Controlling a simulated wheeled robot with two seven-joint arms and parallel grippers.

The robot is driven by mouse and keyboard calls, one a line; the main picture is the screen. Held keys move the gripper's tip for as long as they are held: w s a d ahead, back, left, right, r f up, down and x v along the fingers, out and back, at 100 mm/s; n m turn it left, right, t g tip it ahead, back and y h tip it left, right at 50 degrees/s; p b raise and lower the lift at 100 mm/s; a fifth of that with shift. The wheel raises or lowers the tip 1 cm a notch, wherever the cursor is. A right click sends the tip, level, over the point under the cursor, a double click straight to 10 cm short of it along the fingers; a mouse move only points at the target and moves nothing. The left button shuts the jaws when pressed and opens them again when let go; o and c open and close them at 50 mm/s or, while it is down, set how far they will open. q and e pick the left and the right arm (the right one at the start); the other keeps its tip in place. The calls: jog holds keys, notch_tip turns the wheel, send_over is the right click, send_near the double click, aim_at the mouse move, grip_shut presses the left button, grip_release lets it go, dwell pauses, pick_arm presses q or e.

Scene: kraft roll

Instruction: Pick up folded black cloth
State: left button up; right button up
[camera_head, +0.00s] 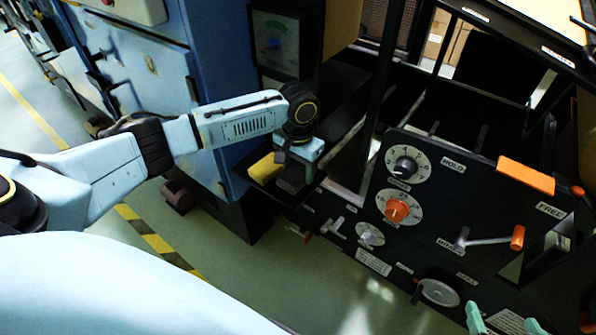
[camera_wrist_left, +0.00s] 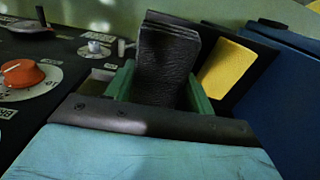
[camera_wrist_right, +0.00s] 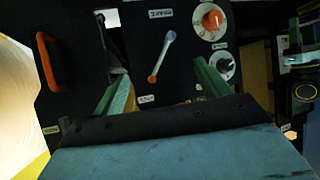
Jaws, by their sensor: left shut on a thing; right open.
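The folded black cloth (camera_wrist_left: 165,52) stands up between the green fingers of my left gripper (camera_wrist_left: 158,88) in the left wrist view. My left gripper is shut on it. In the head view my left gripper (camera_head: 291,172) is at a small black ledge beside the blue cabinet, and the dark cloth (camera_head: 290,186) shows under it, partly hidden. I cannot tell whether the cloth still touches the ledge. My right gripper (camera_head: 504,322) is open and empty at the bottom right of the head view. Its open fingers (camera_wrist_right: 161,80) also show in the right wrist view, in front of the black panel.
A yellow block or cloth (camera_head: 265,168) lies right beside the black cloth. The black control panel (camera_head: 440,215) with dials, an orange knob (camera_head: 397,210) and an orange-tipped lever (camera_head: 517,238) stands to the right. The blue cabinet (camera_head: 215,60) is behind my left arm. Open floor lies below the ledge.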

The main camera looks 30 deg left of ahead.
aim_at(298, 170)
pick_arm(q)
notch_tip(298, 170, up, 5)
jog(key=shift+f+p, duration=0.15)
jog(key=shift+p, duration=0.85)
jog(key=shift+r, duration=0.2)
jog(key=s+d+r, duration=0.3)
jog(key=d+r, duration=0.7)
jog(key=d, duration=0.1)
jog(key=s+d+r, duration=0.3)
jog(key=d+r, duration=0.7)
jog(key=d, duration=0.1)
jog(key=shift+n, duration=0.4)
pick_arm(e)
jog(key=s+d+f+g+h, duration=0.2)
jog(key=s+d+f+g, duration=0.2)
jog(key=s, duration=0.5)
notch_tip(298, 170, down, 2)
jog(key=g, duration=0.3)
jog(key=shift+s+m, duration=0.15)
jog(key=shift+m, duration=0.15)
pick_arm(q)
jog(key=shift+d, duration=0.1)
